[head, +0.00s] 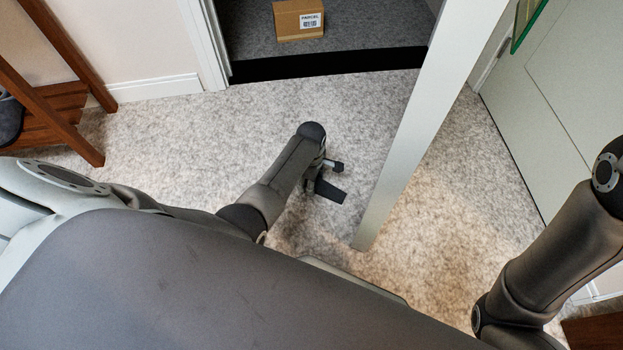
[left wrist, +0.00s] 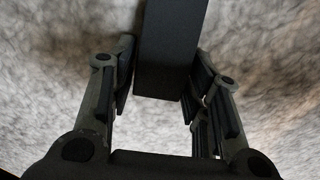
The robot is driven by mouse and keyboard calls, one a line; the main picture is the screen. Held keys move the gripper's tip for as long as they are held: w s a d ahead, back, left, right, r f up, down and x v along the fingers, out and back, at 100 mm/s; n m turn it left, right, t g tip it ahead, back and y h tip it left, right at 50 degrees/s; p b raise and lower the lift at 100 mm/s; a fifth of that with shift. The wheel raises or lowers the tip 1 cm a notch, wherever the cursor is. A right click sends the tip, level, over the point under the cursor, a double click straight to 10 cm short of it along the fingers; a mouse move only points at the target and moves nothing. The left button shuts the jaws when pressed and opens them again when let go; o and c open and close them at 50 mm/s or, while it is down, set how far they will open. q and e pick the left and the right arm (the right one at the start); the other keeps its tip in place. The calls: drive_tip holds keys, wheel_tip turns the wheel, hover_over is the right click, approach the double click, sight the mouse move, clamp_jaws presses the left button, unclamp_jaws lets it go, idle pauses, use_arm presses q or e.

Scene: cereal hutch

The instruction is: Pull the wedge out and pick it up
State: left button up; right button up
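The wedge is a dark, flat-sided piece (head: 330,192) low over the carpet in the head view, left of the pale door's edge and apart from it in the picture. In the left wrist view it is a dark block (left wrist: 168,50) between the two fingers. My left gripper (head: 323,177) has its fingers angled inward against both sides of the wedge, also in the left wrist view (left wrist: 166,75). I cannot tell whether the wedge touches the floor. My right arm is at the right edge; its gripper is out of view.
The pale door (head: 420,120) stands ajar, edge toward me, right of my left gripper. A parcel box (head: 299,20) lies beyond the dark threshold (head: 325,62). A wooden rack (head: 50,105) stands at the left wall. Carpet (head: 200,130) is clear left of the gripper.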

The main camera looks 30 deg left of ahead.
use_arm(q)
drive_tip(key=shift+o, duration=1.2)
wheel_tip(320, 180, up, 12)
